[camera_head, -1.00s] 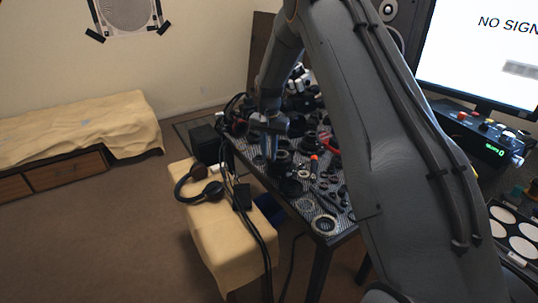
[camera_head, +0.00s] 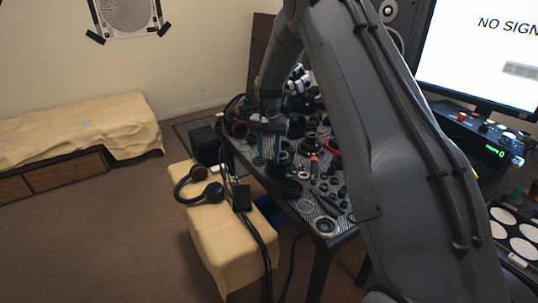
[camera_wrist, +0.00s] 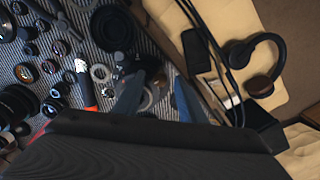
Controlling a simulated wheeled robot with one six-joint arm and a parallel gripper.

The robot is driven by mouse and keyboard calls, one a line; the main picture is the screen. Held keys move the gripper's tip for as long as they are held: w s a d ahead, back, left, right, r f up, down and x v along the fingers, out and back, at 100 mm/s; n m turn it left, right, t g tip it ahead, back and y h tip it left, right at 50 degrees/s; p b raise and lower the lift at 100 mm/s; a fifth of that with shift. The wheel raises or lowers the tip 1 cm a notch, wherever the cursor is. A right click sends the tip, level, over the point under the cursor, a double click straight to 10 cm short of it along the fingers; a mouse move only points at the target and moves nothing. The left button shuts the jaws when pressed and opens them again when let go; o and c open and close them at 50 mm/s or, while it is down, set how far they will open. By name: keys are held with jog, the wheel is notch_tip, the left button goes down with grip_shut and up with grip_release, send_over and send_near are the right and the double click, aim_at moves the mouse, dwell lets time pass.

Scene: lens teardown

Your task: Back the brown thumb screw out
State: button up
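My gripper (camera_head: 267,159) is over the left part of the parts table, its two blue fingers pointing down and apart. In the wrist view the gripper (camera_wrist: 158,84) is open, with a visible gap between the fingers. A dark round lens part with a pale brownish area (camera_wrist: 147,98) shows between and below the fingers, partly hidden by the left finger and the gripper body. I cannot make out the brown thumb screw for sure in either view. I see nothing held.
The patterned table (camera_head: 306,207) is crowded with lens rings, small parts and an orange-tipped tool (camera_head: 314,163). Headphones (camera_head: 200,188) lie on a cloth-covered bench (camera_head: 215,235) beside it. Black cables (camera_head: 250,222) hang along the table edge. Floor at left is clear.

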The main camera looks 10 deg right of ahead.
aim_at(269, 159)
jog(key=shift+r+b, duration=0.9)
jog(key=shift+r, duration=3)
